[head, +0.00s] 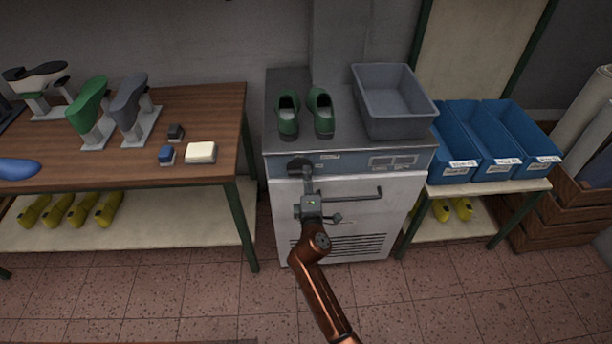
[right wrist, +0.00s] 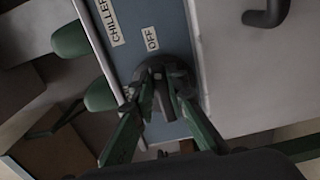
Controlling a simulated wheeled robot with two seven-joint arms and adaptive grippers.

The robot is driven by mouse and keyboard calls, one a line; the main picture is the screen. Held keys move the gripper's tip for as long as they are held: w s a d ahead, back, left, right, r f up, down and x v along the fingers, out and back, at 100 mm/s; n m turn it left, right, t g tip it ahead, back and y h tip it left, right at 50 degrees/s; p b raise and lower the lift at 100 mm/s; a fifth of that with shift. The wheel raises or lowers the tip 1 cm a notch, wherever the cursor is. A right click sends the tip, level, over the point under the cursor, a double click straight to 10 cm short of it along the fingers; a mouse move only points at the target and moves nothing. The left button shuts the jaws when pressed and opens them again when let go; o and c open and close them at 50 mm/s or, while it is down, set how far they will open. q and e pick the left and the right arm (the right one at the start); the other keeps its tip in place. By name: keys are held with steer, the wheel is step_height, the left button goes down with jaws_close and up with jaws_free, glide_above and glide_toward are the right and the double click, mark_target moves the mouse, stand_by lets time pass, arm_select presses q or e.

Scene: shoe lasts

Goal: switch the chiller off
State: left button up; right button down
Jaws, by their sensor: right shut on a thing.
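The chiller (head: 375,215) is a pale cabinet with a blue-grey control strip along its top front. A dark round knob (head: 298,165) sits at the left end of that strip. My right gripper (head: 307,178) is in front of the knob. In the right wrist view the fingers of my right gripper (right wrist: 160,98) are closed around the knob (right wrist: 158,70). An "OFF" label (right wrist: 151,38) and a "CHILLER" label (right wrist: 110,22) show beside it. My left gripper is not in view.
Green shoes (head: 288,115) and a grey bin (head: 391,100) stand on top of the chiller. A door handle (head: 350,194) sticks out below the strip. A wooden table (head: 205,110) with shoe lasts is left; blue bins (head: 455,140) are right.

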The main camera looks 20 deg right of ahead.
steer(key=shift+f, duration=0.15)
stand_by(0.3)
steer(key=c, duration=1.9)
jaws_free()
steer(key=v, duration=0.7)
steer(key=shift+s, duration=0.25)
steer(key=shift+a, duration=0.15)
